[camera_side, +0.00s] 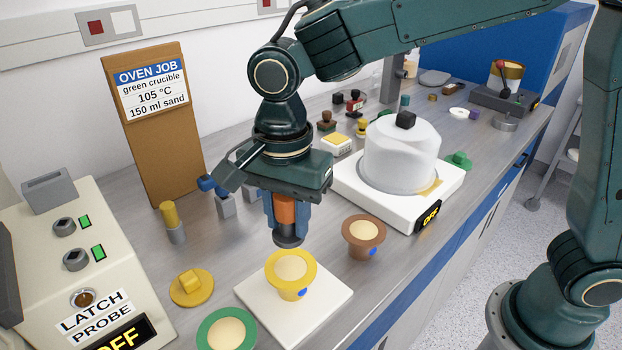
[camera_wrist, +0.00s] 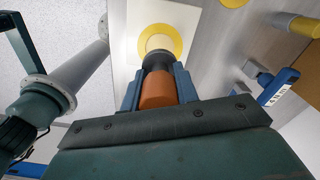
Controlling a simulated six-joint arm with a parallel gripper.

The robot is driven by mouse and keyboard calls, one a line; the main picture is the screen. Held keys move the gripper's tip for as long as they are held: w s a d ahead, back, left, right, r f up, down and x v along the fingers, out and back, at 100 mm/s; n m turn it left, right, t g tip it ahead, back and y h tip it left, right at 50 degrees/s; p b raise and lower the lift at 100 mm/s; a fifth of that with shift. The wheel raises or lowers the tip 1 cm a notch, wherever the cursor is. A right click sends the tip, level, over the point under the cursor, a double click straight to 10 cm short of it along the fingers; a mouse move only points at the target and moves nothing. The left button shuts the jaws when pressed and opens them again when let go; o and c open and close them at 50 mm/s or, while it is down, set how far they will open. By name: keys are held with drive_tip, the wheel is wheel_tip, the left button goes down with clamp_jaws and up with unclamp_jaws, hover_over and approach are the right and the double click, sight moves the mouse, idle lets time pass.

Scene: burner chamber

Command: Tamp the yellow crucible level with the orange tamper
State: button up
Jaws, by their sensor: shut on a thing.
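The yellow crucible (camera_side: 291,273) stands upright on a white square tile (camera_side: 255,312), filled with pale sand, with a blue dot on its side. My gripper (camera_side: 286,214) is shut on the orange tamper (camera_side: 286,208), which points down with its dark round foot lowest. The foot appears above the crucible's back rim in the side view, apart from the sand. In the wrist view the tamper (camera_wrist: 158,90) sits between the blue fingers, and its foot overlaps the near part of the yellow crucible (camera_wrist: 163,30). The exact gap between foot and sand is hard to tell.
A brown crucible (camera_side: 364,237) stands right of the tile, a green one (camera_side: 226,330) at front left. A yellow lid (camera_side: 191,287) lies left. A covered white device (camera_side: 400,155) stands behind right. A control box (camera_side: 75,260) and a brown sign board (camera_side: 160,125) are at left.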

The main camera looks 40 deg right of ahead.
drive_tip(key=shift+f, duration=0.1)
drive_tip(key=shift+f, duration=2.85)
drive_tip(key=shift+f, duration=0.55)
drive_tip(key=shift+r, duration=0.1)
idle(0.3)
drive_tip(key=shift+r, duration=3.45)
